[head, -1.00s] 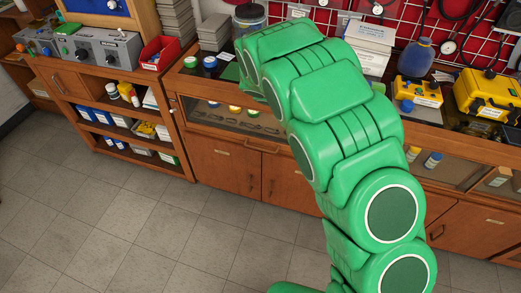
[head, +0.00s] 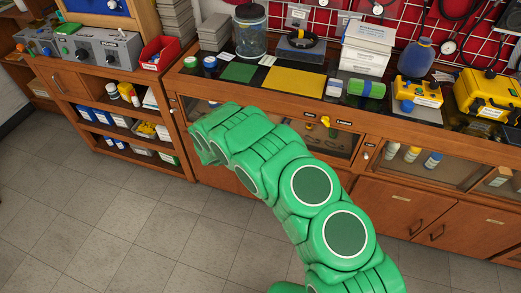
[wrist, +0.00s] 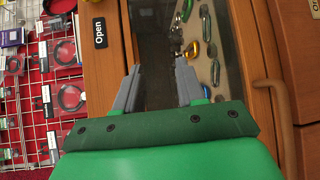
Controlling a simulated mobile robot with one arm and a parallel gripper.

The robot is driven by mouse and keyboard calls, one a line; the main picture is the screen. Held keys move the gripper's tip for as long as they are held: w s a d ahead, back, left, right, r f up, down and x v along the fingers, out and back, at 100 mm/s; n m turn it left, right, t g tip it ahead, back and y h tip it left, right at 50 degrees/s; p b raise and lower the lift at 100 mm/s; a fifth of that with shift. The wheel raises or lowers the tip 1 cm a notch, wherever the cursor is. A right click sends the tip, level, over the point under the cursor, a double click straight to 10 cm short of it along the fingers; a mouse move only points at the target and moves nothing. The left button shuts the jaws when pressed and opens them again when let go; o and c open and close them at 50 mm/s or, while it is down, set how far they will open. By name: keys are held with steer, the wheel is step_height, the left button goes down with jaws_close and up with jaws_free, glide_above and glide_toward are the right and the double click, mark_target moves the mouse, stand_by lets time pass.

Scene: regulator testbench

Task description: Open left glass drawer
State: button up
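The left glass drawer (head: 340,143) is a wooden-framed glass front under the counter edge. My arm covers much of it in the head view, and it looks closed. Several carabiners show behind its glass (wrist: 205,55) in the wrist view. A curved wooden handle (wrist: 281,100) runs along the frame at the right of the wrist view, to the right of my fingers. My gripper (wrist: 158,78) is open and empty, facing the drawer front. The head view hides it behind my arm.
A black "Open" label (wrist: 100,32) is on the frame left of my fingers. The counter holds a glass jar (head: 250,35), white boxes (head: 366,48) and yellow cases (head: 487,93). An open shelf unit (head: 120,120) stands to the left. The tiled floor (head: 100,220) in front is clear.

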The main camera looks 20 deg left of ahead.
steer(key=s+a+f+n+t+y, duration=0.1)
steer(key=s+a+f+n+y, duration=0.15)
steer(key=a+f, duration=0.4)
steer(key=s+a+f+n+t+y, duration=0.1)
steer(key=s+a+f+t+y, duration=0.15)
steer(key=a+f, duration=0.4)
steer(key=shift+g, duration=0.35)
steer(key=shift+s+d+f+x, duration=0.1)
steer(key=shift+d+f+x, duration=0.1)
steer(key=shift+x, duration=1.15)
steer(key=shift+s+d+f+x, duration=0.15)
steer(key=shift+f+x, duration=0.1)
steer(key=shift+x, duration=1.05)
steer(key=shift+s+d+f+x, duration=0.1)
steer(key=shift+d+f+x, duration=0.1)
steer(key=shift+x, duration=1.15)
jaws_close()
